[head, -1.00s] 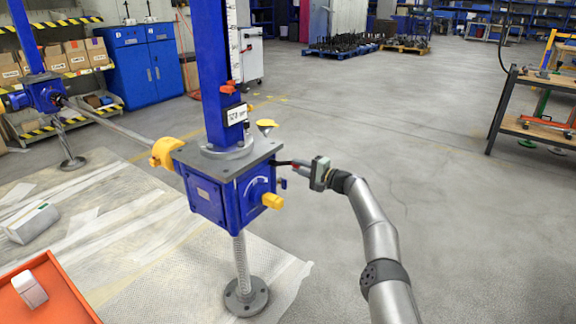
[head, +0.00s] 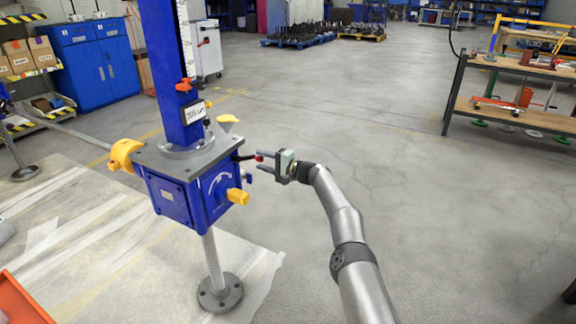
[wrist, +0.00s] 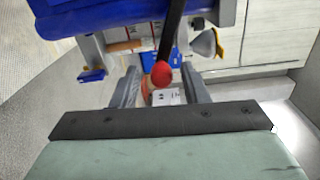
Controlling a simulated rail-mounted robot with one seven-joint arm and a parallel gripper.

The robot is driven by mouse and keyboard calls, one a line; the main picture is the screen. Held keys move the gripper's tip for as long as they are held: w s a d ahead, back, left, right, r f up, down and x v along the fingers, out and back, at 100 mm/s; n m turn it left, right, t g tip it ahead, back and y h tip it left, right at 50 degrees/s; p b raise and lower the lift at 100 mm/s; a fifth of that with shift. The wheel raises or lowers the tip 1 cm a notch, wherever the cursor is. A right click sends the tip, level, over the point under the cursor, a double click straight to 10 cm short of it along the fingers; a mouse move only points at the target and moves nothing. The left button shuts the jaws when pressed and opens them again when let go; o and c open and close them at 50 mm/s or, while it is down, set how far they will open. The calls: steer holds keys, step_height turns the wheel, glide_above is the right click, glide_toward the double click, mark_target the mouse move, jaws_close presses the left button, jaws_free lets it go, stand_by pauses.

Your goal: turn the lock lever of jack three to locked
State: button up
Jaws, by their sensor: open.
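The near jack has a blue gearbox (head: 190,190) under a tall blue column (head: 170,70); I cannot read a jack number on it. A black lever (head: 245,157) with a red ball knob (head: 259,156) sticks out from its right side. In the wrist view the lever (wrist: 171,35) runs from the top toward me, and its knob (wrist: 161,74) shows between the fingertips. My gripper (head: 262,162) is open, its fingers on either side of the knob; contact cannot be told. A yellow handle (head: 237,196) sits on the gearbox's front face beside a white arc mark.
A yellow coupling guard (head: 124,154) and shaft (head: 80,137) are on the jack's left. The screw stands on a round foot (head: 220,293) on sheeting. An orange tray (head: 22,303) is at lower left. Floor right of my arm is clear up to a workbench (head: 515,110).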

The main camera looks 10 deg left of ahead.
steer(key=p+v, duration=0.8)
steer(key=v, duration=0.9)
steer(key=shift+r+p, duration=0.15)
steer(key=shift+p, duration=0.15)
